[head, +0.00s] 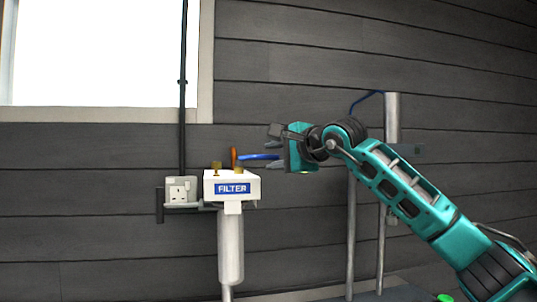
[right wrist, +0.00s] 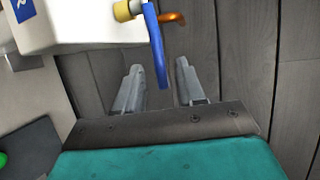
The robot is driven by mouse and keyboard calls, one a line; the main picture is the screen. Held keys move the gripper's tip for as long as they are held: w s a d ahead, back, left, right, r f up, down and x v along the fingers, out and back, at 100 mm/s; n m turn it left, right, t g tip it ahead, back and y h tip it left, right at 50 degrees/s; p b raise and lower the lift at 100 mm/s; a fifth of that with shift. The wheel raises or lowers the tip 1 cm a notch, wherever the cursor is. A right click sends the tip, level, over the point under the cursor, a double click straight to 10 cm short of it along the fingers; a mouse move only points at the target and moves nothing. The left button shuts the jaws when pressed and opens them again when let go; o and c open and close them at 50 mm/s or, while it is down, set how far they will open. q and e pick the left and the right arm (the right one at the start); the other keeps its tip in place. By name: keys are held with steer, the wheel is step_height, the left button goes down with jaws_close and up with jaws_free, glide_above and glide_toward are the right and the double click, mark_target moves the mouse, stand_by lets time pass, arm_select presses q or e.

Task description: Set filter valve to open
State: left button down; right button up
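The white filter unit (head: 249,187) with a blue FILTER label is on the wall, and its housing also shows in the right wrist view (right wrist: 85,22). Brass fittings stand on its top. A blue lever (head: 260,157) extends sideways from one brass fitting toward my right gripper (head: 273,147). In the right wrist view the blue lever (right wrist: 158,55) reaches into the gap between the two grey fingers (right wrist: 160,85). The fingers are apart, with visible space on both sides of the lever. My left gripper is not in view.
An orange-copper piece (head: 233,156) stands beside the lever. A white wall socket (head: 180,190) with a dark cable is left of the filter. A vertical metal pipe (head: 392,118) stands behind my right arm. A window (head: 95,55) is at upper left.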

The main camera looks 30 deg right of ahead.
steer(key=shift+x, duration=1.45)
jaws_close()
